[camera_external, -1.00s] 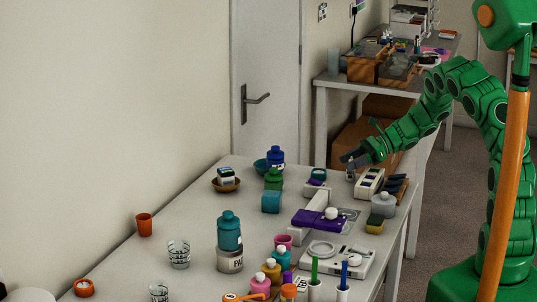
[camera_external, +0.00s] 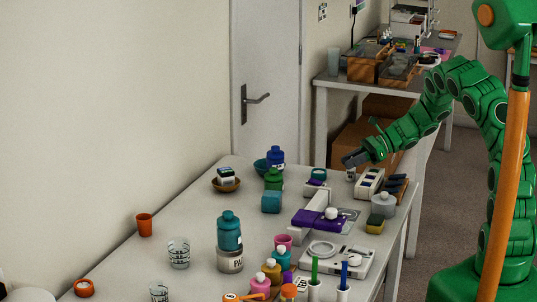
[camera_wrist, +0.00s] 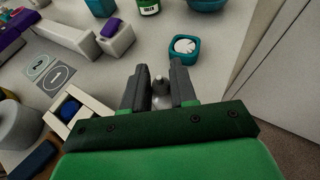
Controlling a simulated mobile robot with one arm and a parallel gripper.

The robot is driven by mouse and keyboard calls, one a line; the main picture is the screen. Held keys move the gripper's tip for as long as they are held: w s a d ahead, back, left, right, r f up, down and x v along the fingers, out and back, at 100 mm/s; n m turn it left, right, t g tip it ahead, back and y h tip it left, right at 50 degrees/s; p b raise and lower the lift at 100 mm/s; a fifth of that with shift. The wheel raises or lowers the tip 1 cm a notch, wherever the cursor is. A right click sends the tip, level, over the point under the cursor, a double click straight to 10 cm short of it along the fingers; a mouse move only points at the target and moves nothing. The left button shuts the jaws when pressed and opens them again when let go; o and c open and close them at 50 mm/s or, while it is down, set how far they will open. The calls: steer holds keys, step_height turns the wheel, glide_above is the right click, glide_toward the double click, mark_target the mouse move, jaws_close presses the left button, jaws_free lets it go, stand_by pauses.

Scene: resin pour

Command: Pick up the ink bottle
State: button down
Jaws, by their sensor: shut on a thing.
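The ink bottle (camera_wrist: 159,92) is small and grey with a narrow top. In the wrist view it stands between the two dark fingers of my gripper (camera_wrist: 159,78). My gripper is shut on it, and the finger mount hides its lower part. In the external view my gripper (camera_external: 351,159) is at the far right of the table, and the lower part of the ink bottle (camera_external: 351,176) shows just under the fingers. I cannot tell whether its base touches the table.
A teal round container (camera_wrist: 184,47) sits just beyond the fingertips. A white box (camera_wrist: 77,110) with a dark blue round spot lies to the left.

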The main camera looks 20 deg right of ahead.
steer(key=shift+d+r, duration=0.1)
steer(key=shift+r, duration=0.35)
step_height(320, 180, up, 2)
steer(key=shift+r, duration=0.2)
steer(key=s+d+r, duration=0.2)
steer(key=s+r, duration=0.7)
steer(key=s, duration=0.4)
steer(key=shift+s+r, duration=0.3)
steer(key=shift+s, duration=0.1)
